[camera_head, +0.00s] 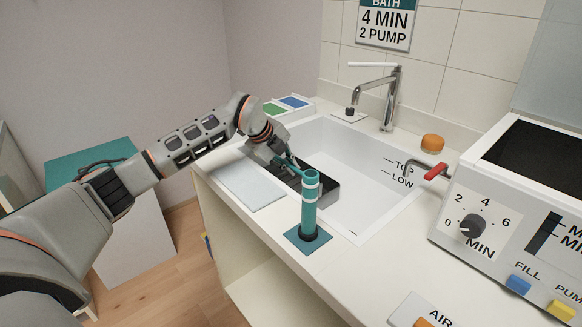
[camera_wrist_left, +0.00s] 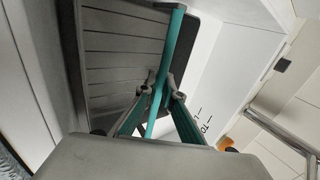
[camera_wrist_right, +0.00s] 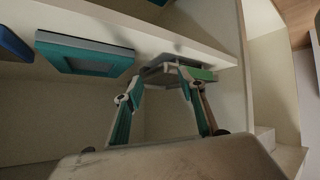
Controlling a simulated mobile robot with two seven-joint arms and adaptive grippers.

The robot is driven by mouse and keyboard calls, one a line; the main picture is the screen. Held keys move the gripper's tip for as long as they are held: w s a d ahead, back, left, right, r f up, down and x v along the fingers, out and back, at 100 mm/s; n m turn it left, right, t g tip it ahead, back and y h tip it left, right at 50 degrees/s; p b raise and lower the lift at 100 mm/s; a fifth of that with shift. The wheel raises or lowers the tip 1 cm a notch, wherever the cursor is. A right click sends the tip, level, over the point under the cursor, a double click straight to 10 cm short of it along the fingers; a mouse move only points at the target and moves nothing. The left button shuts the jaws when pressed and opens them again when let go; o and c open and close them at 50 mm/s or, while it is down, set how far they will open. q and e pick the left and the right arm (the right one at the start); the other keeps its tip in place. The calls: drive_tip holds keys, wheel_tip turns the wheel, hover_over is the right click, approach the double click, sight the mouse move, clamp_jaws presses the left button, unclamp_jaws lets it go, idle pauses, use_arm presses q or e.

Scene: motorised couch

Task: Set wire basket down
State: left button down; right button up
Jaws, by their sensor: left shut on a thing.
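My left gripper (camera_head: 283,163) reaches over the counter from the left. In the left wrist view it (camera_wrist_left: 160,88) is shut on a thin teal bar, which looks like the handle of the wire basket. The basket (camera_head: 326,188) is dark grey and lies by the near left side of the white sink (camera_head: 378,165). Its slatted inside (camera_wrist_left: 115,55) fills much of the left wrist view. I cannot tell whether its underside touches anything. My right gripper (camera_wrist_right: 165,90) shows only in the right wrist view, with its fingers apart, in front of a shelf.
A teal upright cylinder (camera_head: 309,205) stands on a dark teal base near the basket. A pale flat plate (camera_head: 250,184) lies left of the sink. A tap (camera_head: 385,90) and a red-handled lever (camera_head: 432,172) flank the sink. A control box (camera_head: 480,220) stands at right.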

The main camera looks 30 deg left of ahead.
drive_tip(key=shift+w+r, duration=0.15)
drive_tip(key=shift+r, duration=0.1)
use_arm(q)
drive_tip(key=c, duration=2.2)
unclamp_jaws()
use_arm(e)
drive_tip(key=shift+f, duration=0.15)
use_arm(q)
drive_tip(key=shift+s+r, duration=0.1)
drive_tip(key=shift+r, duration=0.15)
use_arm(e)
drive_tip(key=shift+r+p, duration=0.65)
drive_tip(key=shift+p, duration=0.4)
use_arm(q)
drive_tip(key=shift+v, duration=5.85)
use_arm(e)
drive_tip(key=shift+a, duration=0.2)
drive_tip(key=shift+r, duration=0.1)
